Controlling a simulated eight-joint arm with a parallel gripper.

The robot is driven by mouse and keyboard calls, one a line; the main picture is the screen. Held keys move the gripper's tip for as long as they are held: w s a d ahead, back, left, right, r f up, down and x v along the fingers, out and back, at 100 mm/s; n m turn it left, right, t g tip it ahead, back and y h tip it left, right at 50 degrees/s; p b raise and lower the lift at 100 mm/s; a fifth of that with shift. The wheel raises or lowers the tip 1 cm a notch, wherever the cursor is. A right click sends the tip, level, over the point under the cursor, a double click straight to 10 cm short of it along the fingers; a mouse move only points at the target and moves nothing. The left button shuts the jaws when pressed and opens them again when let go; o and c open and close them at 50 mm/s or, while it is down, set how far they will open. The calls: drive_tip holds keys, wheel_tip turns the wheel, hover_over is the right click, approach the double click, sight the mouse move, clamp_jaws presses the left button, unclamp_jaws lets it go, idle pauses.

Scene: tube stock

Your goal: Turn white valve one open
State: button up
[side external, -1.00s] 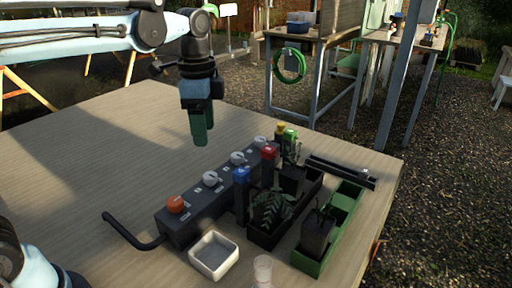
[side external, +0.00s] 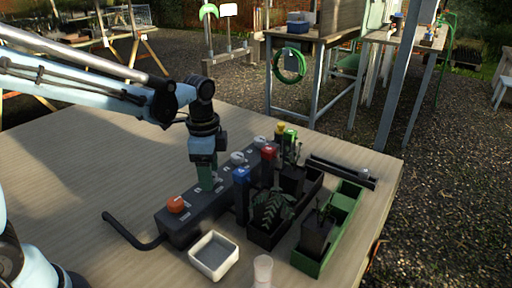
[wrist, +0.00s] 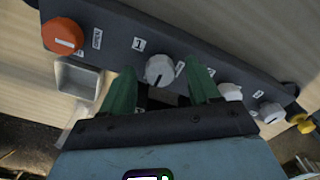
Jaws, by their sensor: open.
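White valve one (wrist: 159,70) is a round white knob beside a label reading 1, on the dark manifold box (side external: 205,213). In the side view the fingers hide the knob.
An orange knob (side external: 176,204) is at the box's near end. Other white knobs (side external: 237,158) follow farther along. Blue (side external: 241,174) and red (side external: 268,152) taps, planters and a white tray (side external: 195,254) stand close by. The table's left side is clear.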

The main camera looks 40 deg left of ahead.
drive_tip(key=shift+f, duration=0.1)
drive_tip(key=c, duration=1)
drive_tip(key=shift+c, duration=0.2)
drive_tip(key=shift+n, duration=0.3)
drive_tip(key=n, duration=0.3)
drive_tip(key=shift+n, duration=0.3)
drive_tip(key=n, duration=0.9)
drive_tip(key=shift+d+n, duration=0.1)
drive_tip(key=shift+n, duration=2.2)
